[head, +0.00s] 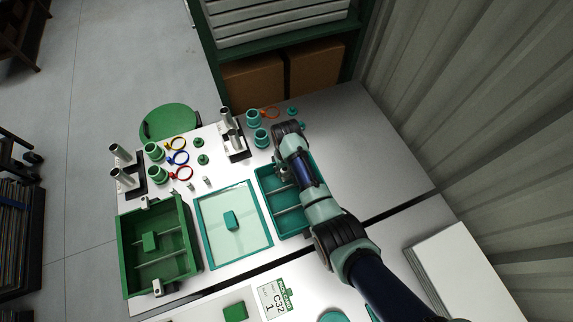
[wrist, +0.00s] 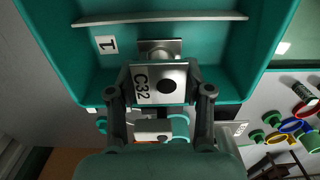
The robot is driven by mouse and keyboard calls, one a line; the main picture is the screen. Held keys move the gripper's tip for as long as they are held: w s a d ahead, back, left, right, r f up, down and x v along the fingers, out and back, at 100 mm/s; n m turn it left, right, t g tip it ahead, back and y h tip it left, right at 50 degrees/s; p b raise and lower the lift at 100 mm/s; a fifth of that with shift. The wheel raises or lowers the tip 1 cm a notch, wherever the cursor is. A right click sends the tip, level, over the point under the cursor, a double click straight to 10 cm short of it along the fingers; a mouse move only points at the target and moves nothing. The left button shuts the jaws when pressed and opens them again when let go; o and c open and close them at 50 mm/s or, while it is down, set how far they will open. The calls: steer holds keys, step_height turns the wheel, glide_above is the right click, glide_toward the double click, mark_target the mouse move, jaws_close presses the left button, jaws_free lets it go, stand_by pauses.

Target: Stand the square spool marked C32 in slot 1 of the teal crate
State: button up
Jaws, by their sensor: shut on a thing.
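The square spool (wrist: 148,84), pale metal with a black round mark and the label C32, is between my gripper's fingers (wrist: 160,95) in the wrist view. My gripper is shut on it; it is also over the teal crate in the head view (head: 278,172), where my arm hides most of the spool. The teal crate (head: 265,210) has pale divider rails. In the wrist view the crate (wrist: 50,40) shows a white label 1 (wrist: 106,44) beside the spool. The spool is over the label 1 end of the crate; whether it touches the floor I cannot tell.
A green crate (head: 125,265) stands farther left. Rings, cups and metal posts crowd the back. A card (head: 275,300) reads C32 and 1.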

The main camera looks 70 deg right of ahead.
steer(key=shift+f, duration=0.15)
steer(key=shift+f, duration=0.35)
steer(key=shift+f+b, duration=0.15)
steer(key=shift+b, duration=0.2)
steer(key=shift+f, duration=0.35)
steer(key=shift+f+b, duration=0.2)
steer(key=shift+b, duration=0.1)
steer(key=shift+f, duration=0.3)
steer(key=shift+f, duration=0.1)
stand_by(0.3)
steer(key=shift+f+b, duration=0.4)
steer(key=shift+b, duration=0.05)
steer(key=shift+f, duration=0.1)
stand_by(0.4)
